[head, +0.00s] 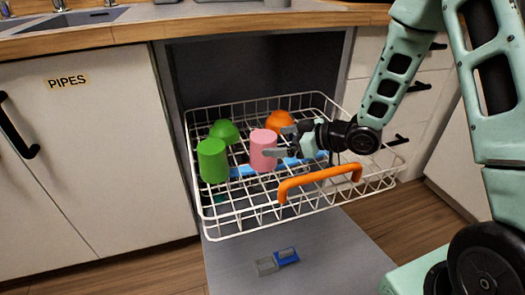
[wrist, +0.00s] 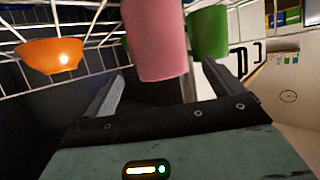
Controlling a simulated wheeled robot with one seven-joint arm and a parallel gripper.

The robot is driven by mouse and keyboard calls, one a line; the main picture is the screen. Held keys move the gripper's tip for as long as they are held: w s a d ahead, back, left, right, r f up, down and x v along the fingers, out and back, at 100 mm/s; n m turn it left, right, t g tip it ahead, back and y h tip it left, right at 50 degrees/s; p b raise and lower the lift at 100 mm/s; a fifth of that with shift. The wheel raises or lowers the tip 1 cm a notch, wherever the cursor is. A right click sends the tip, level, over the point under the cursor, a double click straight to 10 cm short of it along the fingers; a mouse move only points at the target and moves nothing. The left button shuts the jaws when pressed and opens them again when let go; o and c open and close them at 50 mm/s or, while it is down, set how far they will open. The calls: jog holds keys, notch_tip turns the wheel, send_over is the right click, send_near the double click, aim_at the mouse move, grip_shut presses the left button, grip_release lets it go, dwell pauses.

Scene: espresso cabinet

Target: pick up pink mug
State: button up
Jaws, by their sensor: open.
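The pink mug (head: 263,150) stands upside down or on end in the white wire rack, near the rack's middle. It also fills the upper middle of the wrist view (wrist: 156,40). My gripper (head: 280,142) is at the mug's right side in the head view, with its fingers pointing toward it. In the wrist view the two fingers (wrist: 150,88) are spread apart, and the mug is ahead of and partly between them. Contact with the mug cannot be told. The jaws are open and hold nothing.
A green mug (head: 212,160) stands left of the pink one. A green bowl (head: 224,131) and an orange bowl (head: 279,121) lie behind. The wire rack (head: 240,228) has an orange handle (head: 320,183) in front. A grey and blue item (head: 277,261) lies on the lowered door (head: 330,250).

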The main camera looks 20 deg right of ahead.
aim_at(261, 142)
jog(key=shift+b+x, duration=1.25)
jog(key=shift+x, duration=1.95)
jog(key=shift+s, duration=0.1)
jog(key=c, duration=1.3)
